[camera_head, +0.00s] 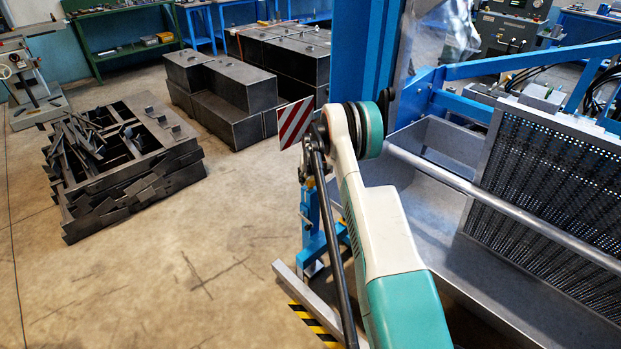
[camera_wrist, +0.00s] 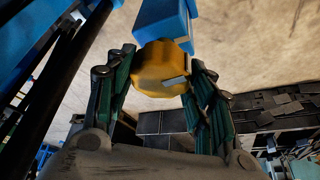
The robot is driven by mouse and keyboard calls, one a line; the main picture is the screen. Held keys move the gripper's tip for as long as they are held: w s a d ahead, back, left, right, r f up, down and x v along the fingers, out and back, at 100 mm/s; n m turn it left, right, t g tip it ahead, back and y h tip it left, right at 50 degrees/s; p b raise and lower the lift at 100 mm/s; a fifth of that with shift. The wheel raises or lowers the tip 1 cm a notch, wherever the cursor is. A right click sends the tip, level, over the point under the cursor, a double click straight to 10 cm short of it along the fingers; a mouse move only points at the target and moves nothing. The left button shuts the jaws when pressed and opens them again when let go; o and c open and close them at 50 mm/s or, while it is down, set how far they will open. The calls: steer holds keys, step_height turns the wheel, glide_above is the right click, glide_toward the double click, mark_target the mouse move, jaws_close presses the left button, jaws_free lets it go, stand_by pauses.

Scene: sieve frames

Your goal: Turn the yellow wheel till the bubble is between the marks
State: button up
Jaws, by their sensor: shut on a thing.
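The yellow wheel (camera_wrist: 153,66) is a lobed knob under a blue post (camera_wrist: 165,18) in the wrist view. A small pale rectangular patch shows on its side. My gripper (camera_wrist: 160,58) has one dark green-and-black finger on each side of the wheel and is shut on it. In the head view my arm covers the gripper and I cannot make out the wheel. I cannot make out the bubble or its marks in either view.
In the head view a blue machine frame (camera_head: 356,55) and a perforated dark screen (camera_head: 550,180) stand at the right. A red-and-white striped plate (camera_head: 295,122) is beside my arm. Dark metal blocks (camera_head: 235,90) and a scrap stack (camera_head: 125,160) stand left. The floor between is clear.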

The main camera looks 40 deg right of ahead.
steer(key=o, duration=1)
steer(key=shift+r, duration=0.1)
steer(key=v, duration=1.1)
steer(key=shift+s+r, duration=0.2)
steer(key=shift+r, duration=0.1)
steer(key=shift+a, duration=0.1)
